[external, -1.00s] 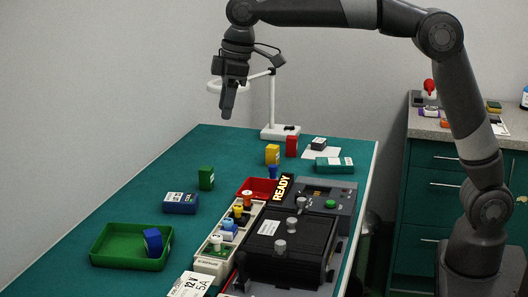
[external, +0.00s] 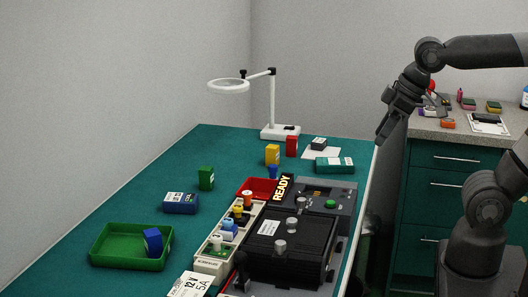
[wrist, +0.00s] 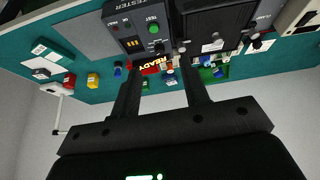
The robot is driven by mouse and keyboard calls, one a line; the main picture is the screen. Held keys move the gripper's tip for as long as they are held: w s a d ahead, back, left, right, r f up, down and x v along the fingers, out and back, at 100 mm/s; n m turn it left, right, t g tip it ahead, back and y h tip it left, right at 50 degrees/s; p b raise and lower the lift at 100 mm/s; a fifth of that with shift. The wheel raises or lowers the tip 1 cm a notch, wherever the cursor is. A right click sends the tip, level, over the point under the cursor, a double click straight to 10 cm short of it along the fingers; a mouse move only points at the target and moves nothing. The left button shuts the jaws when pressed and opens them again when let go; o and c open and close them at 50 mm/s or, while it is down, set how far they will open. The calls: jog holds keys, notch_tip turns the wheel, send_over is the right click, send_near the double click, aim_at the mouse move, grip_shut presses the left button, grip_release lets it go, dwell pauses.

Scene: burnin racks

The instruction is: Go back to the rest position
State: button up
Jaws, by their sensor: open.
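My gripper (external: 384,138) is raised in the air just off the right edge of the teal table (external: 140,190) in the external view. It is empty and apart from everything. In the wrist view my gripper (wrist: 160,88) shows its two fingers spread, with the bench contents beyond them and nothing between them held. My arm is bent back to the right above its base.
A dark tester (external: 290,245) with a READY sign stands on the table's near right. A green tray (external: 105,258) holds a blue block. A white ring lamp (external: 228,86) stands at the back. A grey-topped counter (external: 450,130) with green drawers is at right.

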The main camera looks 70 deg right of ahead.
jog(key=shift+m, duration=0.3)
jog(key=s+f, duration=0.3)
jog(key=shift+d, duration=0.25)
